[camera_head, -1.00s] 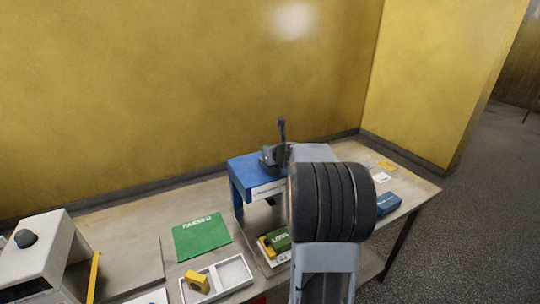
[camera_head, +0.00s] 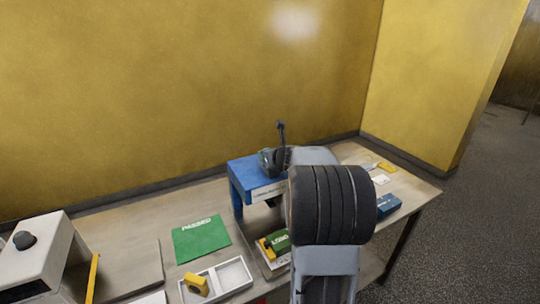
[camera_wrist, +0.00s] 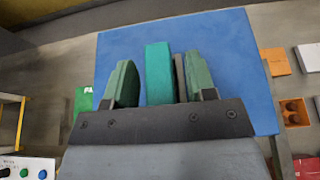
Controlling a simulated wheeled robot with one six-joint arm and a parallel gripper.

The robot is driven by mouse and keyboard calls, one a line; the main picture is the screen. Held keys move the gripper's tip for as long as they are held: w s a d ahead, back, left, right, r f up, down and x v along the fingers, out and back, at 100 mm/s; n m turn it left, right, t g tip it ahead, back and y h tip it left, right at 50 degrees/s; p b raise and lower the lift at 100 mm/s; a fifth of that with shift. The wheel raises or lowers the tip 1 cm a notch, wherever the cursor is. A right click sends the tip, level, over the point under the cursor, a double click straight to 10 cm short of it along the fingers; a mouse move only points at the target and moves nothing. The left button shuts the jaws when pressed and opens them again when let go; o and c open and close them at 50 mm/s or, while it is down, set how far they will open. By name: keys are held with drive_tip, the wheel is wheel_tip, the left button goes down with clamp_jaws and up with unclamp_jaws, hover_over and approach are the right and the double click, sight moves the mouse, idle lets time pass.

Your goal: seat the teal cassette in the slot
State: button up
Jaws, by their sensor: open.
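The teal cassette (camera_wrist: 159,72) stands between the two fingers of my gripper (camera_wrist: 160,82) in the wrist view. The fingers are open, with a gap on its left side. A thin dark upright part (camera_wrist: 180,78) shows between the cassette and the right finger. A blue stand (camera_wrist: 225,55) lies behind and below them; it also shows in the head view (camera_head: 240,172). I cannot see the slot or whether the cassette's lower end sits in it, as my gripper covers that part. In the head view my arm hides the fingers and the cassette.
A dark lever (camera_head: 281,135) rises at the stand. A green PASSED mat (camera_head: 200,240), a white divided tray (camera_head: 247,276) and a yellow block (camera_head: 196,283) lie left of it. A blue box (camera_head: 389,206) sits to the right. A white machine (camera_head: 38,255) fills the left end.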

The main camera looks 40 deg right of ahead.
drive_tip(key=v, duration=1.2)
drive_tip(key=s+a+f+n+g+y, duration=0.2)
drive_tip(key=a+f+n+g, duration=0.1)
drive_tip(key=a+n, duration=0.7)
drive_tip(key=s+a+f+n+g+y, duration=0.2)
drive_tip(key=s+a+n+y, duration=0.1)
drive_tip(key=a+n, duration=0.75)
drive_tip(key=s+a+f+n+g+h, duration=0.3)
drive_tip(key=s+n, duration=0.6)
drive_tip(key=n, duration=0.8)
wheel_tip(320, 180, down, 2)
drive_tip(key=shift+a+f+g+b, duration=0.1)
drive_tip(key=shift+a+g+b, duration=0.2)
drive_tip(key=shift+a, duration=0.45)
drive_tip(key=shift+s, duration=0.1)
